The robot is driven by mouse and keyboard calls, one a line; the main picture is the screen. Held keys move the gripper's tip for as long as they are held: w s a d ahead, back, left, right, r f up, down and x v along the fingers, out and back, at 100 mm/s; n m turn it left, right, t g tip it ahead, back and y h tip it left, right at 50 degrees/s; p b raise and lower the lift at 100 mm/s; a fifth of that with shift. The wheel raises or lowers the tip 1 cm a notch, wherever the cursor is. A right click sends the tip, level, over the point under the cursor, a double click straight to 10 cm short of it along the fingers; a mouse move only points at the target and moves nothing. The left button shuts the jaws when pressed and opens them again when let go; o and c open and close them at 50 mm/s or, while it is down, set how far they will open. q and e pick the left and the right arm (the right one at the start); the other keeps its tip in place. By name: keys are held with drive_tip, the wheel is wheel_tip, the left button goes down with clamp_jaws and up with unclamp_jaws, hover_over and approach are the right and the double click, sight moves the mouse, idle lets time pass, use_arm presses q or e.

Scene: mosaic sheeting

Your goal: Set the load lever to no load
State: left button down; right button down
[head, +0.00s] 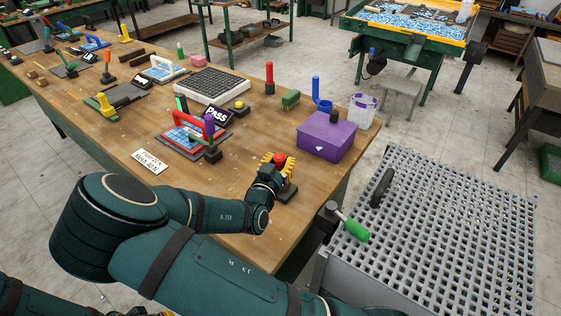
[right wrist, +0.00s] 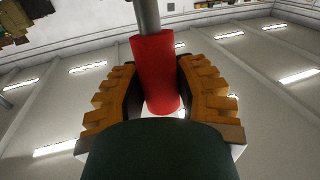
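A lever with a red handle (head: 280,158) stands on a dark base (head: 288,193) near the right front edge of the wooden bench. My right gripper (head: 274,164) has its yellow ribbed fingers on both sides of this handle. In the right wrist view the red handle (right wrist: 156,72), on a grey rod, sits between the fingers, which appear to touch it on both sides. No marking for the lever's setting is readable. Only a sliver of my left gripper (head: 167,314) shows at the bottom edge of the head view, so its fingers cannot be judged.
A purple box (head: 326,137) stands behind the lever, with a white bucket (head: 362,107) beyond it. A red-handled clamp frame (head: 194,128) and a PASS sign (head: 218,115) are to the left. A green-handled crank (head: 350,225) and a metal grating (head: 450,220) lie to the right.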

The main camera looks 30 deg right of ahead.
drive_tip(key=shift+d, duration=0.1)
drive_tip(key=shift+w+d+r+g+y+p, duration=0.25)
drive_tip(key=shift+d+y+p, duration=0.3)
drive_tip(key=shift+p, duration=0.35)
drive_tip(key=w+d+f+m+g+y+p, duration=0.1)
drive_tip(key=w+d+f+g+y+p, duration=0.1)
drive_tip(key=d+g+y+p, duration=0.1)
drive_tip(key=shift+w+d+m+y+p, duration=0.25)
drive_tip(key=shift+d+y+p, duration=0.55)
drive_tip(key=shift+d+y, duration=0.6)
drive_tip(key=shift+g, duration=0.25)
drive_tip(key=c, duration=0.6)
unclamp_jaws()
drive_tip(key=shift+c, duration=0.2)
